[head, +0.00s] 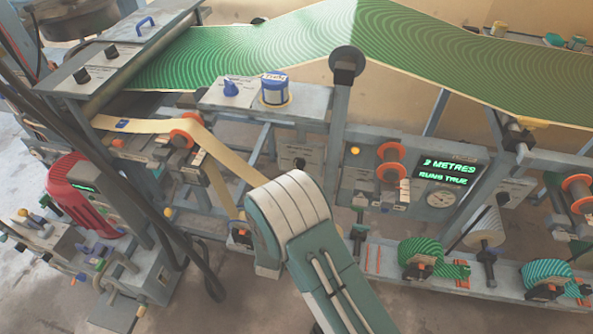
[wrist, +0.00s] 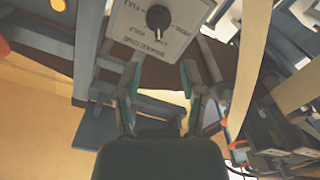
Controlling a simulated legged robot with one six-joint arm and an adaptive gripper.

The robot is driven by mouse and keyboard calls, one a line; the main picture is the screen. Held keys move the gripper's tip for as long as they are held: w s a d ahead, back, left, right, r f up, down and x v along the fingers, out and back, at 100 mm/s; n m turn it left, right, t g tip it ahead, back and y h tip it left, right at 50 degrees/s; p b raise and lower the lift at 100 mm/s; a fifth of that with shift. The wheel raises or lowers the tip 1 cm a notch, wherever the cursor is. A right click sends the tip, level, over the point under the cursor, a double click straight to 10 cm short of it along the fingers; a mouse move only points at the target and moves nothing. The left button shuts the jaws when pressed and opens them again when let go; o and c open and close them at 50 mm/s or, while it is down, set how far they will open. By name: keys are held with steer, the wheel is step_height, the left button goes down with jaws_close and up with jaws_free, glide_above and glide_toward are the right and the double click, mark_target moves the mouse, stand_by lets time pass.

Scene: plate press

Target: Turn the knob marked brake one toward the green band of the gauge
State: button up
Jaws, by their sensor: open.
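In the wrist view, a round black knob (wrist: 158,17) sits on a pale plate (wrist: 133,33) with upside-down lettering that includes BRAKE ONE. My gripper (wrist: 159,78) is open and empty. Its fingers point toward the plate, a little below the knob in the picture and apart from it. In the head view, my arm hides the gripper. A small dark knob (head: 299,164) shows just above the arm, its label too small to read. A round white gauge (head: 440,199) is on the grey panel to the right. Its green band is too small to make out.
A cream strip (head: 226,155) runs down close to my arm. Orange-flanged spools (head: 391,162) and a lit display (head: 448,172) are to the right.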

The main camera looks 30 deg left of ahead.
mark_target(299, 165)
steer(key=x, duration=1)
steer(key=shift+w, duration=0.35)
steer(key=shift+r, duration=0.1)
jaws_close()
